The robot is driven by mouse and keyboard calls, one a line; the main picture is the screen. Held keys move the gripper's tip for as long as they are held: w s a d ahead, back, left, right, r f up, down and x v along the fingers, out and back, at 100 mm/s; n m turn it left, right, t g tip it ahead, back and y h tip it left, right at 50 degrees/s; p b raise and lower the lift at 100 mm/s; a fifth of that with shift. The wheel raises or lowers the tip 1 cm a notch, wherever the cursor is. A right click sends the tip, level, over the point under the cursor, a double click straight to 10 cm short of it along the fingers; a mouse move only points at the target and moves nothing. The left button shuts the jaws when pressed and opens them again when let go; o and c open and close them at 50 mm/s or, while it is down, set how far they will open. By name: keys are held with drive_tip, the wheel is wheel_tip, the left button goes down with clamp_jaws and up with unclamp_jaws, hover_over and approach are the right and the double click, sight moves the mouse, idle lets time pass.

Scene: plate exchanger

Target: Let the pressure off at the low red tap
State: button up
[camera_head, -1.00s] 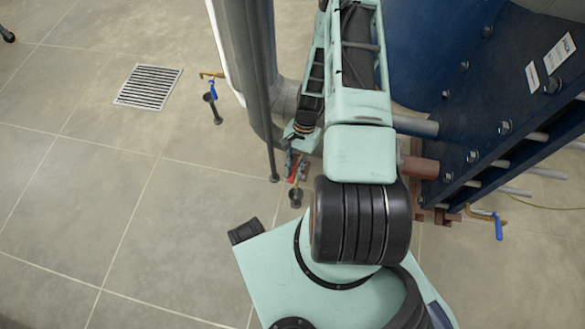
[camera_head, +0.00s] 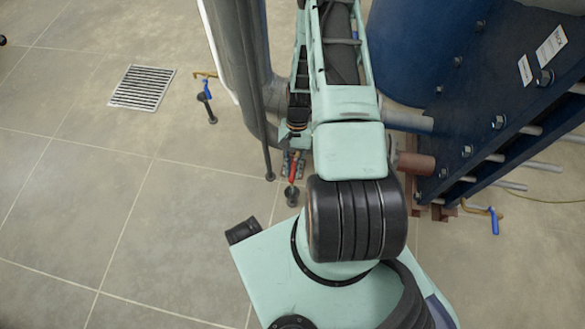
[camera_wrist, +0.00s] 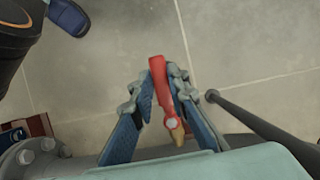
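The low red tap's handle (camera_wrist: 158,75) stands between the two fingers of my gripper (camera_wrist: 157,84) in the wrist view. Both blue finger pads lie close against its sides, and the gripper looks shut on it. The tap's brass end (camera_wrist: 178,136) shows below the handle, near the pale edge of my arm. In the head view the red handle (camera_head: 293,168) shows low beside the grey pipe, at my gripper (camera_head: 291,152). The tap's body is mostly hidden by my arm.
A blue-handled tap (camera_head: 208,90) is farther left, another (camera_head: 495,222) right, under the blue exchanger frame (camera_head: 480,110). Floor at left is clear around a drain grate (camera_head: 143,87).

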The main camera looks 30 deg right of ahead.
sight(295, 161)
drive_tip(key=o, duration=0.5)
drive_tip(key=shift+d, duration=0.1)
drive_tip(key=v, duration=1.2)
